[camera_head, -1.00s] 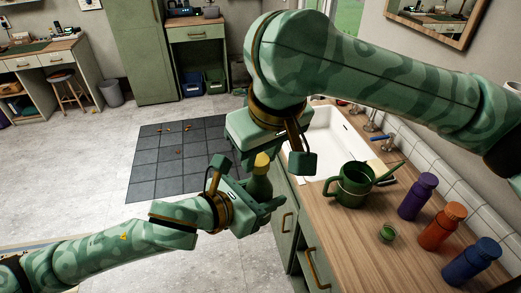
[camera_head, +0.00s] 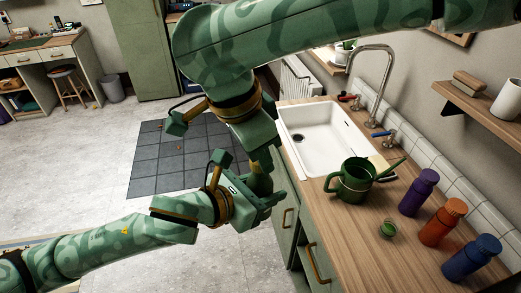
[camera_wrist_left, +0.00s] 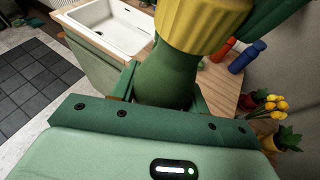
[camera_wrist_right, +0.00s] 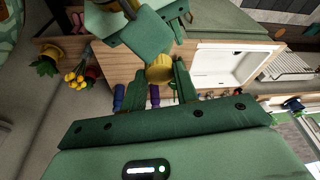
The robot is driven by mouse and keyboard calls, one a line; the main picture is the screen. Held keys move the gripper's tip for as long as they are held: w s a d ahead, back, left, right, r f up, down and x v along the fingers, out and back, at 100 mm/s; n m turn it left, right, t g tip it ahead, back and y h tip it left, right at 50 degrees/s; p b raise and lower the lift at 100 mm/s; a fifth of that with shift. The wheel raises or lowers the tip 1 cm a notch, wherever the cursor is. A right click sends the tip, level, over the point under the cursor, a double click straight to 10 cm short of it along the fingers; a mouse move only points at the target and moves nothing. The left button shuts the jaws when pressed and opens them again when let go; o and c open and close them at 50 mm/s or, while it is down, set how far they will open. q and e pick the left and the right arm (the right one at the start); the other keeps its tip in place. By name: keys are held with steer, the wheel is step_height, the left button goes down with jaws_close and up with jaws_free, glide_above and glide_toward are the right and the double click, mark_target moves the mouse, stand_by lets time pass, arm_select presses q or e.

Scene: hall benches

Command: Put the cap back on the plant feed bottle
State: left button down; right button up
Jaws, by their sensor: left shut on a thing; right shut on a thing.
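The plant feed bottle (camera_head: 260,184) is dark green. My left gripper (camera_head: 258,197) is shut on it and holds it upright, off the left side of the counter. In the left wrist view the bottle body (camera_wrist_left: 166,78) stands between the fingers, with the ribbed yellow cap (camera_wrist_left: 205,24) at its top. My right gripper (camera_head: 263,158) is above the bottle and shut on the cap, which shows yellow between its fingers in the right wrist view (camera_wrist_right: 160,70).
The wooden counter (camera_head: 335,232) is on the right, with a white sink (camera_head: 322,132), a green watering can (camera_head: 354,184), a small green-filled jar (camera_head: 387,229) and purple (camera_head: 418,193), orange (camera_head: 443,222) and blue (camera_head: 471,258) bottles. Open floor (camera_head: 190,262) lies left of the counter.

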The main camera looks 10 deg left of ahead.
steer(key=m+g, duration=0.1)
steer(key=m, duration=0.3)
steer(key=shift+w+h, duration=0.15)
steer(key=shift+h, duration=0.15)
steer(key=o, duration=0.9)
steer(key=shift+o, duration=0.2)
steer(key=shift+d+r, duration=0.1)
steer(key=shift+r, duration=2.15)
